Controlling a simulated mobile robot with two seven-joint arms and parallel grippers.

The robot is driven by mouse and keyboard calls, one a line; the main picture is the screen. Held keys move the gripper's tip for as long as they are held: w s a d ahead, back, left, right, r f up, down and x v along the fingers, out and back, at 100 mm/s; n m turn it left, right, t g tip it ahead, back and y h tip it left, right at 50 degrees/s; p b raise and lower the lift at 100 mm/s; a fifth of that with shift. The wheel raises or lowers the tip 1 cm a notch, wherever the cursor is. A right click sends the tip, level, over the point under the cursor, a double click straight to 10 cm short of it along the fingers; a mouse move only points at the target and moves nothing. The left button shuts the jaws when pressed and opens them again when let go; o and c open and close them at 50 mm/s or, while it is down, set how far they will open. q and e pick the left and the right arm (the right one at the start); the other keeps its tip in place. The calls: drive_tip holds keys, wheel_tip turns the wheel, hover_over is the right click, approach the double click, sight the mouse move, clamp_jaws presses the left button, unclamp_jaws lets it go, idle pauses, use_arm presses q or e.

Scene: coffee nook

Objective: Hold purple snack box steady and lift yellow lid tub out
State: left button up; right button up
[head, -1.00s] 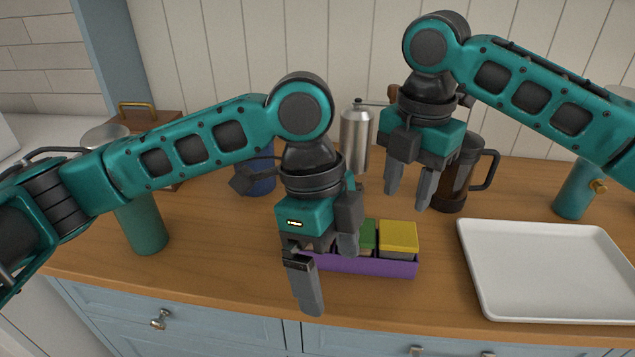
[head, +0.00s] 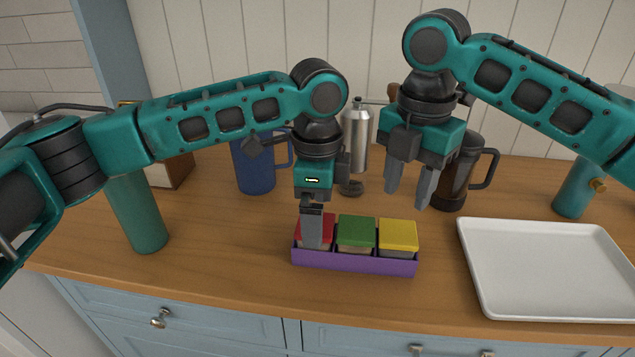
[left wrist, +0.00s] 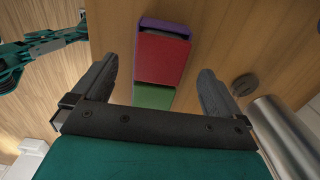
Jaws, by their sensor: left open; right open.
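The purple snack box (head: 355,263) stands on the counter and holds three tubs in a row. The red lid tub (head: 328,222) is at its left end, the green lid tub (head: 356,233) in the middle, and the yellow lid tub (head: 398,237) at the right end. My left gripper (head: 311,240) is open above the box's left end and partly hides the red lid. In the left wrist view the red lid (left wrist: 162,58) lies between its open fingers (left wrist: 160,85). My right gripper (head: 408,190) is open and empty, above and behind the yellow lid tub.
A white tray (head: 548,310) lies on the right. A dark mug (head: 455,180), a steel bottle (head: 354,135) and a blue mug (head: 253,165) stand behind the box. A green tumbler (head: 137,210) stands at left. The counter before the tumbler and box is clear.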

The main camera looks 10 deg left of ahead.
use_arm(q)
wheel_tip(320, 180, down, 6)
drive_tip(key=shift+f, duration=0.25)
drive_tip(key=shift+c, duration=0.5)
drive_tip(key=c, duration=0.9)
use_arm(e)
drive_tip(key=shift+o, duration=0.2)
